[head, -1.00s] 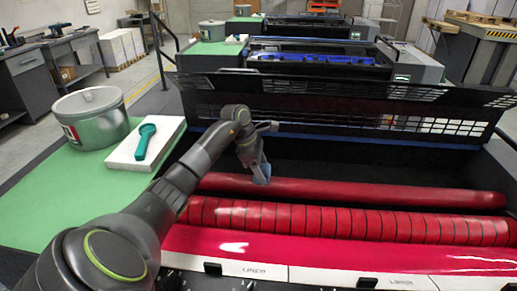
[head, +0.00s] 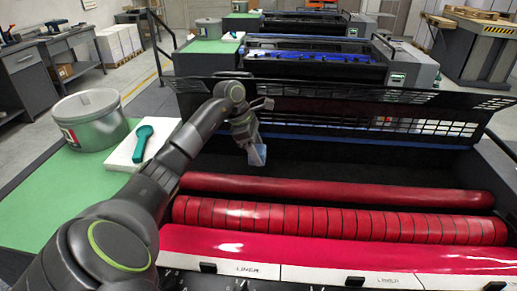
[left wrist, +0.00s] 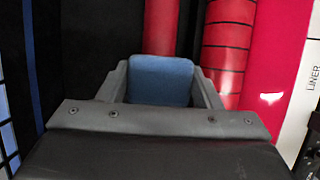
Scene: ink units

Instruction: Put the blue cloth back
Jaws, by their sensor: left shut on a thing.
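The blue cloth (left wrist: 160,80) is a small folded blue pad between the fingers of my left gripper (left wrist: 162,92) in the left wrist view. In the head view my left gripper (head: 249,140) is shut on the cloth (head: 257,155), which hangs below the fingertips. It is held above the dark trough behind the red rollers, apart from the back roller (head: 330,191) as far as I can tell. My right gripper is not in view.
A green-topped side table (head: 40,190) at left bears a metal can (head: 92,125) and a white block (head: 125,155) with a teal tool (head: 142,145). A raised perforated guard (head: 340,105) stands behind the trough. The segmented red roller (head: 340,221) lies in front.

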